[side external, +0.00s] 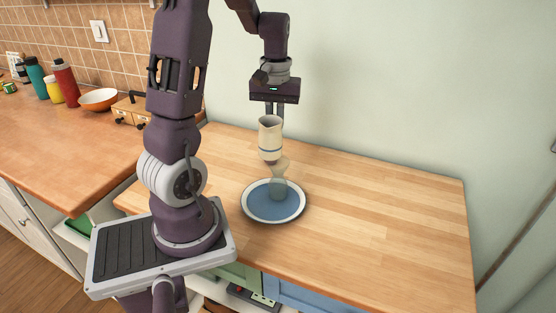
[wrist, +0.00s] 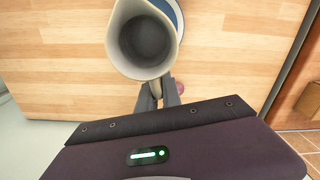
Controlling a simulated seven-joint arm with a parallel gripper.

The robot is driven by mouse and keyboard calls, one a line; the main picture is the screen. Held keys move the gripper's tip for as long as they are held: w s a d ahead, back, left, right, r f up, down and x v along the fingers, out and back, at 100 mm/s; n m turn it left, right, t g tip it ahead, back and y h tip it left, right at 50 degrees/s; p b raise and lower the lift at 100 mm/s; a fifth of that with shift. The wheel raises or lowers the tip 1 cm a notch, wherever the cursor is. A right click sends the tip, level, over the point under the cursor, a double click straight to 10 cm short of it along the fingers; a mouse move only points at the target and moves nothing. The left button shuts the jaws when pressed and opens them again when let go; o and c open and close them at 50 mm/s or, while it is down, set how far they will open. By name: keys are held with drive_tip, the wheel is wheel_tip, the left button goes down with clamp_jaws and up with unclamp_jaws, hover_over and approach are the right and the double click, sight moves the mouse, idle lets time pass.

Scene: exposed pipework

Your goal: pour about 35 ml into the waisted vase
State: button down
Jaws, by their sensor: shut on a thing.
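My gripper (side external: 274,112) is shut on a cream jug (side external: 269,138) with a thin dark band and holds it up off the counter, roughly upright. In the wrist view I look down into the jug's mouth (wrist: 145,40); its inside looks grey, and I cannot tell a liquid level. The waisted vase (side external: 279,183) is see-through and stands on a blue plate with a white rim (side external: 302,211). The jug is just above the vase in the side view and partly overlaps its top. In the wrist view the jug hides the vase.
On the other counter at the left stand an orange bowl (side external: 98,99), a red bottle (side external: 65,82), a teal bottle (side external: 36,77) and a small drawer box (side external: 131,110).

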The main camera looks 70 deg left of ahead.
drive_tip(key=s+a+n, duration=0.8)
drive_tip(key=s+n, duration=0.4)
drive_tip(key=n, duration=0.2)
wheel_tip(320, 180, down, 10)
drive_tip(key=shift+w, duration=0.1)
drive_tip(key=shift+r, duration=0.1)
drive_tip(key=w+d+r+g+y, duration=0.2)
drive_tip(key=r+y, duration=0.1)
drive_tip(key=r, duration=0.2)
drive_tip(key=w+d+r+g+y, duration=0.1)
drive_tip(key=d+r+g+y, duration=0.1)
drive_tip(key=r, duration=0.3)
drive_tip(key=shift+w+d+r+g+y, duration=0.2)
drive_tip(key=shift+w+r+g+y, duration=0.15)
drive_tip(key=shift+g+y, duration=0.35)
drive_tip(key=shift+w+d+r+y, duration=0.1)
drive_tip(key=shift+w+r+y, duration=0.05)
drive_tip(key=shift+r+y, duration=0.15)
